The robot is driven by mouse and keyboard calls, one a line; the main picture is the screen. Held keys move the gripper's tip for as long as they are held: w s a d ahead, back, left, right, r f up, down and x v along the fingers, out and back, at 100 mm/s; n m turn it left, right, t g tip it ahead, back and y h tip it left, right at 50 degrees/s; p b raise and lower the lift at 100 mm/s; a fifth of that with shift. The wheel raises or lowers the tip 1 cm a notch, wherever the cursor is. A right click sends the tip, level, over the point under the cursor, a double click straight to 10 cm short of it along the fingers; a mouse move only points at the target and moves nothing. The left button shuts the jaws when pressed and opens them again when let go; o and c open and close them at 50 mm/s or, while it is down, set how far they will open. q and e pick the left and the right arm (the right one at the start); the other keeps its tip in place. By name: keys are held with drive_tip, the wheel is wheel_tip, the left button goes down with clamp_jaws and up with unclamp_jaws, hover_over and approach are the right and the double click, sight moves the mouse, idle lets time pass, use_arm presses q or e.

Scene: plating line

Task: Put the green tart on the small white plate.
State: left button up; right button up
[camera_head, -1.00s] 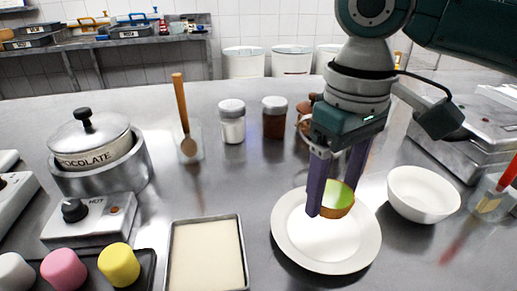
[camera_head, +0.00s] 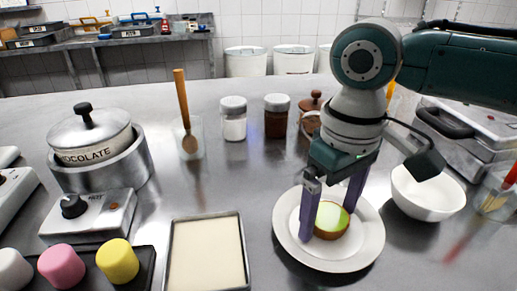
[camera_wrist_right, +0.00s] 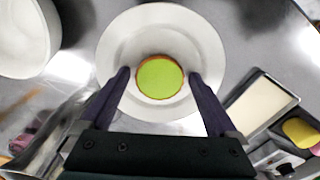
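The green tart (camera_head: 332,219), with a brown crust, lies flat on the white plate (camera_head: 360,258), near its middle. It also shows in the right wrist view (camera_wrist_right: 160,76), inside the rim of the plate (camera_wrist_right: 118,50). My right gripper (camera_head: 331,212) is open, with its dark purple fingers on either side of the tart. In the right wrist view, a gap shows between the tart and each fingertip of the gripper (camera_wrist_right: 159,77). My left gripper is in neither view.
A white bowl (camera_head: 428,192) stands close to the plate's right. A rectangular cream-filled tray (camera_head: 207,255) lies to its left. Two jars (camera_head: 234,120) and a brown pot (camera_head: 310,112) stand behind. A chocolate pot (camera_head: 92,140) and coloured cylinders (camera_head: 118,261) are at the left.

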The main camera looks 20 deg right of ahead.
sight(328, 216)
drive_tip(key=shift+o, duration=0.2)
drive_tip(key=shift+r, duration=0.25)
wheel_tip(328, 216, up, 12)
drive_tip(key=f+p, duration=0.1)
drive_tip(key=p, duration=0.1)
drive_tip(key=s+a+f, duration=0.1)
drive_tip(key=a, duration=0.1)
drive_tip(key=s+a+f+n+y, duration=0.1)
drive_tip(key=s+a+f, duration=0.1)
drive_tip(key=a, duration=0.1)
drive_tip(key=s+a+f+n+t, duration=0.1)
drive_tip(key=a+f, duration=0.1)
drive_tip(key=shift+s+a+f+y, duration=0.2)
drive_tip(key=shift+s+y, duration=0.05)
drive_tip(key=shift+y, duration=0.05)
drive_tip(key=shift+t+y, duration=0.5)
drive_tip(key=shift+t, duration=0.2)
drive_tip(key=s, duration=0.1)
drive_tip(key=s+a+f, duration=0.2)
drive_tip(key=s, duration=0.1)
drive_tip(key=shift+a, duration=0.15)
drive_tip(key=s+d+f+m+t+h, duration=0.1)
drive_tip(key=s+d+h, duration=0.1)
drive_tip(key=s+d, duration=0.4)
drive_tip(key=shift+s+d+m, duration=0.3)
drive_tip(key=shift+s+m, duration=0.1)
drive_tip(key=shift+s, duration=0.35)
